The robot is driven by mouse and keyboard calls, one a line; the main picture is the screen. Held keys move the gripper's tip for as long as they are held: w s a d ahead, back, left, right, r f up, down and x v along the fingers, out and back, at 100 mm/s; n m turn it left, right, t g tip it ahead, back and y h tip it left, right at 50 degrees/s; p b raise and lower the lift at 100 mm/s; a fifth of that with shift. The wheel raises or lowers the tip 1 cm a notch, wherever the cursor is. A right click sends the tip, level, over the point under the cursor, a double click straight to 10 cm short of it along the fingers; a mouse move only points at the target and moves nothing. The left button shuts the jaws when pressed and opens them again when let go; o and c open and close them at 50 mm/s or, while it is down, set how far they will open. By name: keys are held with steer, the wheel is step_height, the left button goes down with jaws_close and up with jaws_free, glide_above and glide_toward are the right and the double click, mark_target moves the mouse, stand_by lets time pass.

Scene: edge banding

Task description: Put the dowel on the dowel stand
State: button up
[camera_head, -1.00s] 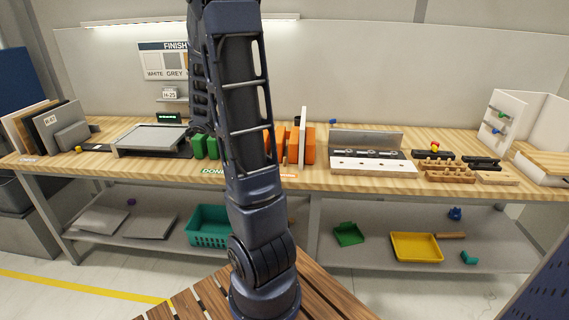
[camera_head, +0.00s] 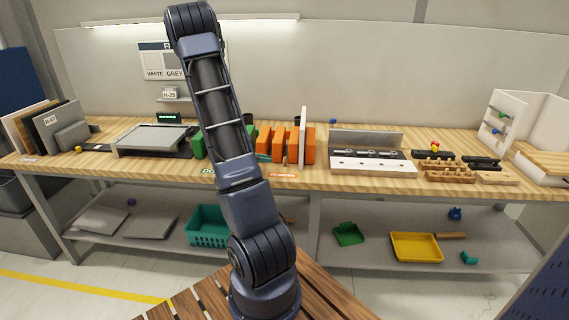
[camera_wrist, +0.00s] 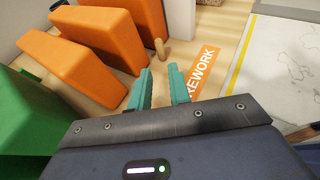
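A small wooden dowel (camera_wrist: 161,50) stands upright on the bench near the orange REWORK label in the wrist view. It also shows, very small, in front of the orange blocks in the head view (camera_head: 285,160). My gripper (camera_wrist: 160,70) has two teal fingers spread apart with nothing between them. The dowel is just beyond the fingertips, roughly in line with the gap. In the head view my arm hides most of the gripper. A wooden rack with several holes and pegs (camera_head: 446,174) at the right of the bench may be the dowel stand; I cannot tell for sure.
Orange upright blocks (camera_wrist: 74,62) stand close left of the fingers, with a green block (camera_wrist: 30,112) nearer. A white panel (camera_head: 302,136) stands beside the orange blocks. The white-topped fixture (camera_head: 372,163) lies between the dowel and the rack.

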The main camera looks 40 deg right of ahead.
mark_target(283, 160)
steer(key=shift+x, duration=4.35)
steer(key=shift+r, duration=0.15)
jaws_close()
